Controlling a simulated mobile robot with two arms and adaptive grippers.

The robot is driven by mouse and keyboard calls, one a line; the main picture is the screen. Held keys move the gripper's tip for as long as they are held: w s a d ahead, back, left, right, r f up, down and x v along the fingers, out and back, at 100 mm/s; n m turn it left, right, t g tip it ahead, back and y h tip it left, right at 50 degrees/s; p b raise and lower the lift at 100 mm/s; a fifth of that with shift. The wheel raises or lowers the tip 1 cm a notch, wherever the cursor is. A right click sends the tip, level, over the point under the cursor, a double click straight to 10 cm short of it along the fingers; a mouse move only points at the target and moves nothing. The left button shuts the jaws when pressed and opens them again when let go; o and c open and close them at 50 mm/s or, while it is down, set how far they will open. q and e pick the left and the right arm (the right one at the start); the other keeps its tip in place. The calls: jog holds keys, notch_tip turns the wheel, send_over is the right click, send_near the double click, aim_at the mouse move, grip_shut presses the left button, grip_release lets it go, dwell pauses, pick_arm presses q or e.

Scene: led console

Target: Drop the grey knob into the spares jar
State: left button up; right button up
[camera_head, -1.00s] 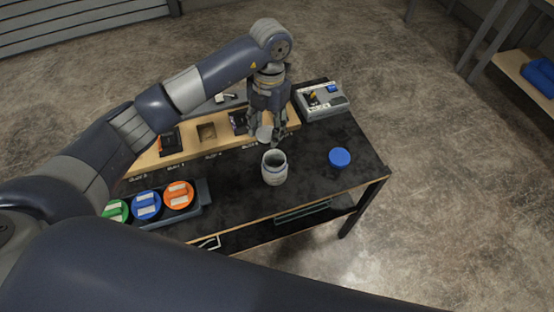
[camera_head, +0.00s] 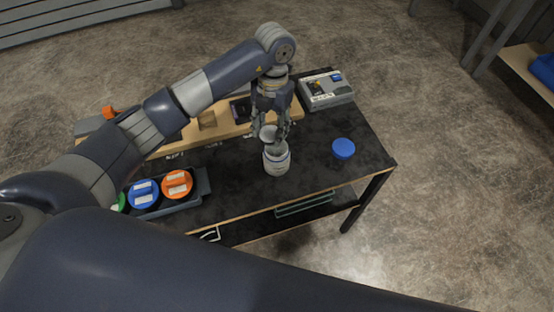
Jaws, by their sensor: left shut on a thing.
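The spares jar (camera_head: 277,163) is a pale grey-white open jar with a dark band, upright on the dark table. My left gripper (camera_head: 270,133) points down and is shut on the grey knob (camera_head: 268,132), a light grey round piece. The knob is at or just above the jar's mouth in the picture; the fingers partly hide it and the rim, so I cannot tell whether it is inside. My right gripper is not in view.
A blue round lid (camera_head: 343,148) lies right of the jar. A grey console box (camera_head: 326,90) stands at the back right. A wooden rack (camera_head: 232,129) runs behind the jar. A tray (camera_head: 203,190) with orange (camera_head: 177,184) and blue (camera_head: 143,193) lidded containers sits at left.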

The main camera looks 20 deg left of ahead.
pick_arm(q)
jog(key=o, duration=1.1)
jog(key=shift+o, duration=0.2)
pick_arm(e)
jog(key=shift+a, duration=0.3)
pick_arm(q)
jog(key=shift+w+r, duration=0.1)
jog(key=shift+r, duration=0.2)
notch_tip(320, 180, up, 11)
jog(key=w, duration=0.1)
jog(key=shift+w+d+r, duration=0.15)
jog(key=shift+r, duration=0.05)
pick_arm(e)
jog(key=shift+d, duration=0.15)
